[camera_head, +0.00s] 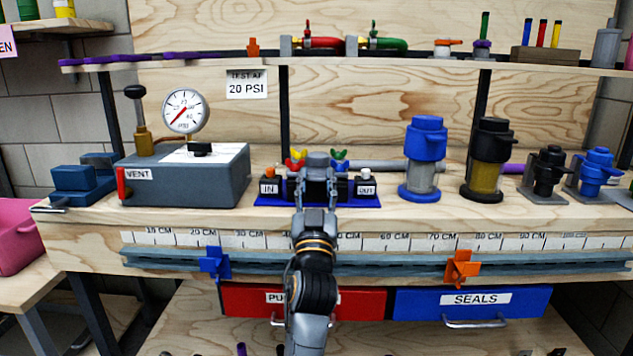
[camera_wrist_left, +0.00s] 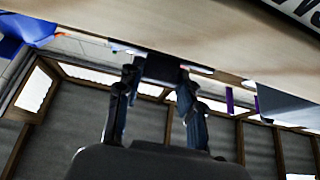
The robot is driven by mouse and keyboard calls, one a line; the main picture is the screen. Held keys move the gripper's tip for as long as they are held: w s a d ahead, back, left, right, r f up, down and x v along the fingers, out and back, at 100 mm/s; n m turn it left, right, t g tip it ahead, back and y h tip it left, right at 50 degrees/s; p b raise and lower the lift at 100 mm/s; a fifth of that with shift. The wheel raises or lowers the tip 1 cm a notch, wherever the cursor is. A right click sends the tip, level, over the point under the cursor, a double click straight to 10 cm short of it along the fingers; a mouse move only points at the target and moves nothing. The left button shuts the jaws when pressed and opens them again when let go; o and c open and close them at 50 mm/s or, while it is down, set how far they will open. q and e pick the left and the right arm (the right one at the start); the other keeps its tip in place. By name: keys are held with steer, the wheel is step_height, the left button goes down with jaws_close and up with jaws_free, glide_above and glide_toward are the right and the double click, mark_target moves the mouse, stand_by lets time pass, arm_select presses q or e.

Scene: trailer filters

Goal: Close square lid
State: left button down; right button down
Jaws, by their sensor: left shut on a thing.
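My left gripper (camera_head: 317,185) is at the middle of the bench, in front of the small rig between the IN block (camera_head: 269,187) and the OUT block (camera_head: 366,187). In the left wrist view, its fingers (camera_wrist_left: 159,85) are shut on a dark, square-edged piece (camera_wrist_left: 160,68). This looks like the square lid, but I cannot tell for sure. The gripper hides most of the rig's centre, so I cannot see whether the lid is open or seated. The rig stands on a blue base plate (camera_head: 262,200). My right gripper is not in view.
A grey box (camera_head: 190,175) with a pressure gauge (camera_head: 185,111) stands left of the rig. A blue filter housing (camera_head: 424,150) and a black-topped one (camera_head: 490,150) stand to the right. An orange clamp (camera_head: 461,268) and a blue clamp (camera_head: 214,263) sit on the front rail.

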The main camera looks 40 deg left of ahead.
arm_select(q)
steer(key=shift+w+f, duration=0.15)
steer(key=shift+f, duration=0.15)
steer(key=c, duration=0.8)
jaws_free()
steer(key=shift+w+a, duration=0.1)
steer(key=shift+c, duration=0.2)
steer(key=shift+r, duration=0.1)
step_height(320, 180, up, 10)
steer(key=shift+f, duration=0.1)
